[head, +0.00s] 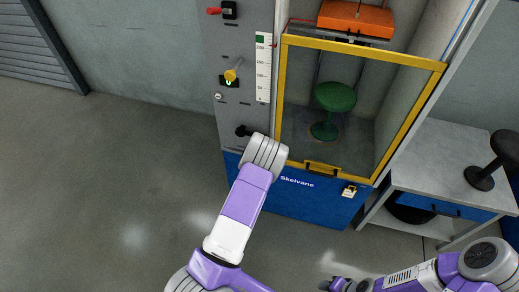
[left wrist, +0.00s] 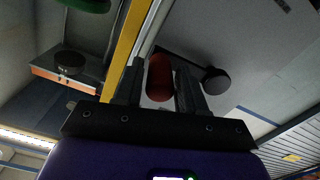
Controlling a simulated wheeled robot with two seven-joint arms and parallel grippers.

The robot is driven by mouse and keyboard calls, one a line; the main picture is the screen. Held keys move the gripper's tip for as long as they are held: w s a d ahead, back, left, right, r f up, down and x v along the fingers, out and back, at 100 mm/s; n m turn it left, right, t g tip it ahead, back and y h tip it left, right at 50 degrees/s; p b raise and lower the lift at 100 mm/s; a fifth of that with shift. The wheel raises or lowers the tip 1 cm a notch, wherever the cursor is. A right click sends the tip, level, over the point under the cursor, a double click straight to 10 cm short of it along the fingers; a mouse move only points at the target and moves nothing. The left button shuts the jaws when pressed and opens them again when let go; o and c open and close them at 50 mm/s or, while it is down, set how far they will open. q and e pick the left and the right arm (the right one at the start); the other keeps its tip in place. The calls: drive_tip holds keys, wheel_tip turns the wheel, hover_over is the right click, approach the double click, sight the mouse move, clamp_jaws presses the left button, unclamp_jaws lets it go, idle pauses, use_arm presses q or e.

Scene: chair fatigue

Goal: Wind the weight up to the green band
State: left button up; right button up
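The orange weight (head: 357,19) hangs high in the test frame, above a green stool (head: 335,97). The green band (head: 260,38) is at the top of the white scale (head: 263,75) left of the frame. My left arm reaches the lower part of the grey panel, its gripper hidden behind its own wrist in the head view. In the left wrist view a red handle (left wrist: 159,77) fills the gap between the fingers of my left gripper (left wrist: 160,82), which is shut on it. A black round knob (left wrist: 215,80) is beside it. My right gripper (head: 342,285) is low, its fingers unclear.
A yellow-edged guard (head: 281,110) fronts the frame. A bench (head: 430,160) with a black stool (head: 490,165) stands right. Floor at left is clear.

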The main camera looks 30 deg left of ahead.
use_arm(q)
drive_tip(key=shift+o, duration=1)
drive_tip(key=p+v, duration=0.1)
drive_tip(key=v, duration=0.6)
drive_tip(key=shift+s, duration=0.3)
drive_tip(key=shift+d, duration=0.1)
